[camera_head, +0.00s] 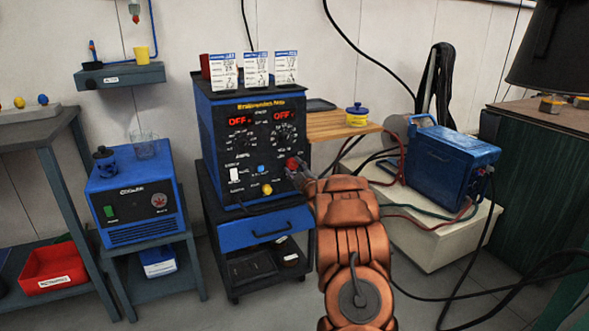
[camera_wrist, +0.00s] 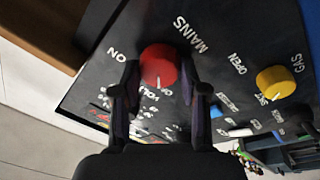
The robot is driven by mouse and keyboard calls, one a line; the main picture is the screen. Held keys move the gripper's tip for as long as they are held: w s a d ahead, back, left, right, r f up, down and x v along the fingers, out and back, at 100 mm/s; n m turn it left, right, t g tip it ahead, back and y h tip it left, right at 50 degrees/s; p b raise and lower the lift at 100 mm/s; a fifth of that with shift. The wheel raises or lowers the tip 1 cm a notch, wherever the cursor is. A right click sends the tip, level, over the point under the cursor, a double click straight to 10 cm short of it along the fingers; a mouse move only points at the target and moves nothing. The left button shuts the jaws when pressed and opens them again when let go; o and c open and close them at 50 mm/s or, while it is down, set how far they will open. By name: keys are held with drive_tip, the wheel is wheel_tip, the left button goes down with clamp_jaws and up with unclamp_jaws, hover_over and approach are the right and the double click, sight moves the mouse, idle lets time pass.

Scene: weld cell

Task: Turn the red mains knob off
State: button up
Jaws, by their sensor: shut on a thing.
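The red mains knob (camera_wrist: 160,64) is on the dark front panel of the blue welding machine (camera_head: 256,215). It also shows in the head view (camera_head: 292,163), partly hidden by my gripper. My gripper (camera_wrist: 159,78) is shut on the knob, one dark finger on each side. "MAINS" and "ON" are printed beside the knob. A white mark shows on the knob's lower side in the wrist view; lettering below it is partly hidden by the fingers. Two red displays on the machine read "OFF" (camera_head: 238,121).
A yellow gas knob (camera_wrist: 275,82) is to the right of the red knob in the wrist view. Several white cards stand on top of the machine. A wooden shelf (camera_head: 338,127) and a blue box (camera_head: 445,165) with cables are to the right.

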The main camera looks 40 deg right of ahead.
drive_tip(key=o, duration=1.2)
drive_tip(key=shift+c, duration=0.2)
drive_tip(key=v, duration=1.2)
drive_tip(key=shift+a, duration=0.1)
